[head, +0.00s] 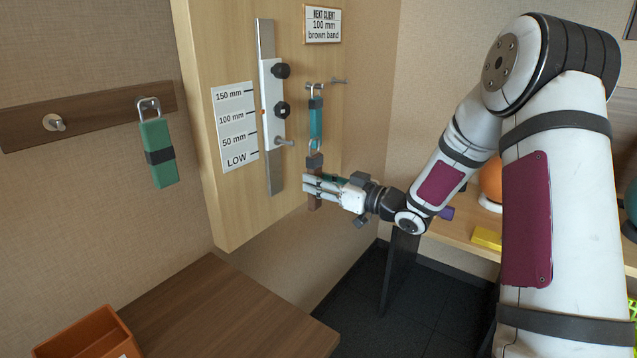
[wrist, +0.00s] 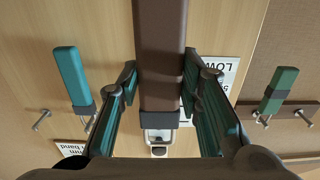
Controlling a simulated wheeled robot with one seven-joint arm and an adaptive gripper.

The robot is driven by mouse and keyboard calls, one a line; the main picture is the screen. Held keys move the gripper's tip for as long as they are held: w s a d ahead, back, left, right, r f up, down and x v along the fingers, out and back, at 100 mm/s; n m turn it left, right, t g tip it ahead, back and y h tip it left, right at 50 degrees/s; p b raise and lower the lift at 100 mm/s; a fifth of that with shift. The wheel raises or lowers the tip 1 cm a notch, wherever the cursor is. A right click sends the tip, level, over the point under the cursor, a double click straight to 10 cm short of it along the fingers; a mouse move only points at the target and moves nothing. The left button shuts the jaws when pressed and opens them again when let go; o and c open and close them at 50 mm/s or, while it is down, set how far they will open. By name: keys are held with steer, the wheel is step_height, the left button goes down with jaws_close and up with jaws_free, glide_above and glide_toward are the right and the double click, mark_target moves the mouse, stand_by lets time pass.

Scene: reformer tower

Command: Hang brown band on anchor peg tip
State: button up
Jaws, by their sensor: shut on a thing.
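My gripper (head: 310,186) is shut on the band. A short metal peg (head: 286,142) sticks out of the white slider carriage (head: 268,112), left of and slightly above the band. The carabiner appears apart from this peg, though depth is hard to judge. I cannot tell which peg is the anchor peg.
A teal band (head: 316,122) hangs close above the brown band. An empty peg (head: 339,80) is right of it. A green band (head: 159,152) hangs on the left wall rail beside another peg (head: 54,123). A wooden bench (head: 225,315) with an orange box (head: 85,335) stands below.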

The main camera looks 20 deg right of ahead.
steer(key=shift+f+b+x, duration=0.25)
steer(key=shift+b+x, duration=0.35)
steer(key=shift+x, duration=0.85)
steer(key=shift+f+b+x, duration=0.3)
steer(key=shift+b+x, duration=0.35)
steer(key=shift+x, duration=0.8)
steer(key=shift+f+b+x, duration=0.25)
steer(key=shift+b+x, duration=0.35)
steer(key=shift+x, duration=0.9)
steer(key=o, duration=1.2)
steer(key=shift+o, duration=0.2)
steer(key=shift+d, duration=0.1)
